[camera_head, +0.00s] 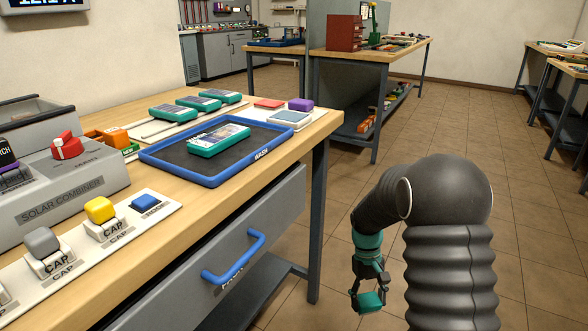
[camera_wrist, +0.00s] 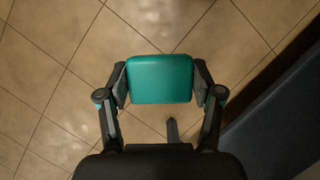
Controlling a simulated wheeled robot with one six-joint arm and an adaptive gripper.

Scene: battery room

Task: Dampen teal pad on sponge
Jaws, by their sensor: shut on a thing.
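My gripper (camera_head: 368,288) is shut on a teal pad (camera_head: 370,302), out over the floor to the right of the workbench. In the wrist view the teal pad (camera_wrist: 160,79) is a rounded block squeezed between both fingers of my gripper (camera_wrist: 161,82). A flat light-blue pad in a white holder (camera_head: 289,119) lies at the bench's far right corner; it may be the sponge, but I cannot tell for sure. The held pad is well apart from it.
On the bench (camera_head: 150,232), a blue-rimmed WASH tray (camera_head: 213,180) holds a teal module (camera_head: 218,140). A purple block (camera_head: 300,104) and a red pad (camera_head: 268,104) lie behind the light-blue pad. A blue drawer handle (camera_head: 236,262) sticks out in front. Floor around my gripper is clear.

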